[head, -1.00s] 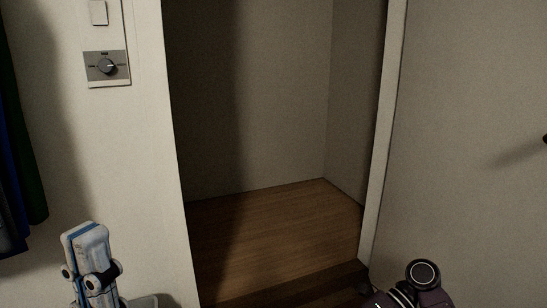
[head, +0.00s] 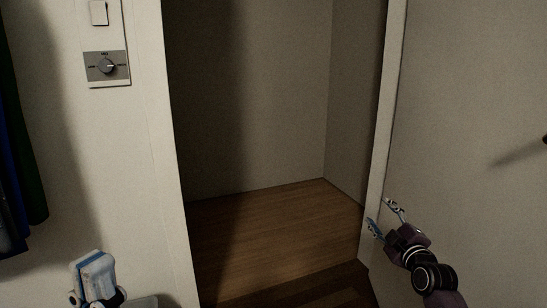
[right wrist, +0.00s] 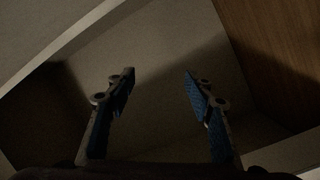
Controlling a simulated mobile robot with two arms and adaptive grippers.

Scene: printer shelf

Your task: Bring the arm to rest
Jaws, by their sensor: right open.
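My right gripper (head: 383,216) shows at the lower right of the head view, in front of the right door frame. Its two fingers are spread apart with nothing between them. The right wrist view also shows the open, empty fingers (right wrist: 160,92) with blue pads. At the bottom left of the head view is the tip of my left gripper (head: 94,272), white and blue. Its lower part is cut off by the frame, and I cannot tell how its fingers stand.
A doorway with a wooden floor (head: 270,235) opens in the middle and looks empty. Its white frame (head: 384,130) stands close to my right gripper. A dial switch (head: 107,66) is on the left wall. Dark clothes (head: 15,170) hang at the far left.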

